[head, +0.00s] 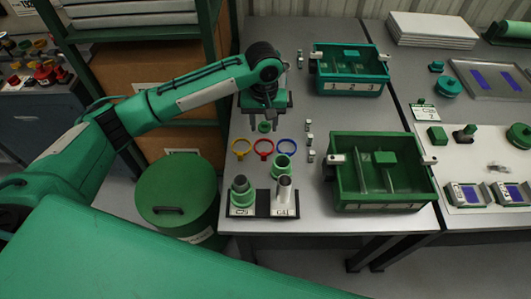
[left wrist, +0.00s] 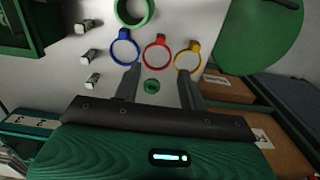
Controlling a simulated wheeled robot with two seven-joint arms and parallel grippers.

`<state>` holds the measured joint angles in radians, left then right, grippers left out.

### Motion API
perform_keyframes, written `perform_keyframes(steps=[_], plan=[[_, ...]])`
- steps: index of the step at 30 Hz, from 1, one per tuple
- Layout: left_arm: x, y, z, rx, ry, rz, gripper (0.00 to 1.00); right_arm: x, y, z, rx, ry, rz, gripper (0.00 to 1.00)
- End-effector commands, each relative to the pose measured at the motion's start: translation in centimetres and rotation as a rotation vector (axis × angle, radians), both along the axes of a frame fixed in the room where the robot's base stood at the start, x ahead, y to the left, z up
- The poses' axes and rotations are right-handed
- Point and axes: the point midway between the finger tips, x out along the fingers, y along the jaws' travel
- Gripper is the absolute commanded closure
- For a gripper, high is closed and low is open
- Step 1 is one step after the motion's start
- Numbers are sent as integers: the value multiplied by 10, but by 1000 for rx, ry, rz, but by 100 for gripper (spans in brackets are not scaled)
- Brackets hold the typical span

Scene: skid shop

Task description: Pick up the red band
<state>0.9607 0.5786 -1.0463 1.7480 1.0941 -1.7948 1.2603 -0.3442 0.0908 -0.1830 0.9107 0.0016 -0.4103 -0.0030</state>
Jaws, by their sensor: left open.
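The red band (head: 263,147) is a small ring with a tab, lying flat on the grey table between a yellow band (head: 242,147) and a blue band (head: 285,146). It also shows in the left wrist view (left wrist: 157,57), just beyond the fingertips. My left gripper (head: 264,122) is above the table, on the far side of the bands, with its fingers apart and nothing between them. In the left wrist view the left gripper (left wrist: 160,72) points toward the red band and is apart from it. A small green round piece (left wrist: 152,86) shows between the fingers. My right gripper is out of view.
A black stand (head: 263,212) with upright cylinders is nearer than the bands, with a green ring (head: 284,165) beside it. Several small metal pieces (head: 309,140) lie to the right. Two green bins (head: 345,190) (head: 322,82) stand farther right.

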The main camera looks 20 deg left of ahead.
Motion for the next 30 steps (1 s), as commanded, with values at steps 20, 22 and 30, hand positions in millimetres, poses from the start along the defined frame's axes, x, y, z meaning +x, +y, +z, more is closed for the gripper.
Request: perform_keyframes(steps=[20, 22, 30], plan=[[0, 0, -92, -1, 0, -1, 58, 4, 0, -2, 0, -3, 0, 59], [0, 1, -97, 1, 1, 0, 58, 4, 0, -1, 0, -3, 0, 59], [1, 2, -136, 2, 1, 0, 58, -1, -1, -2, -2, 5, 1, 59]])
